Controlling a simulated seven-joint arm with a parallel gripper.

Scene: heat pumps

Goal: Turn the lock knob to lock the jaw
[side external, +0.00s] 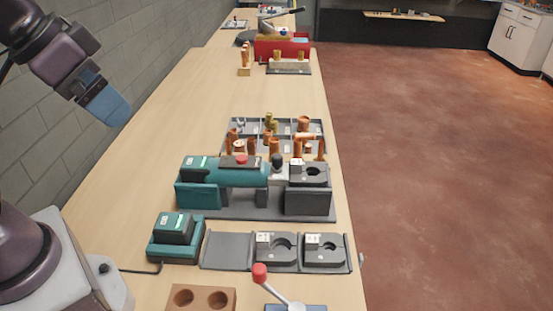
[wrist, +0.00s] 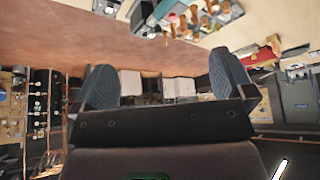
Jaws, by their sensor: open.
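The teal pressing tool (side external: 222,183) lies on a dark stand on the bench in the side external view. A dark jaw (side external: 308,172) sits at its right end. A small dark knob (side external: 277,160) stands between the teal body and the jaw, and I take it for the lock knob. Whether it is locked is too small to tell. My gripper (side external: 108,103) hangs high at the upper left, well away from the tool. In the wrist view my gripper (wrist: 162,62) has its two blue fingers wide apart, with nothing between them.
Copper fittings (side external: 270,142) stand in a grey tray behind the tool. In front are a battery charger (side external: 176,238), two spare jaws (side external: 300,249), a brown block with holes (side external: 200,298) and a red-tipped lever (side external: 260,274). The bench left of the tool is clear.

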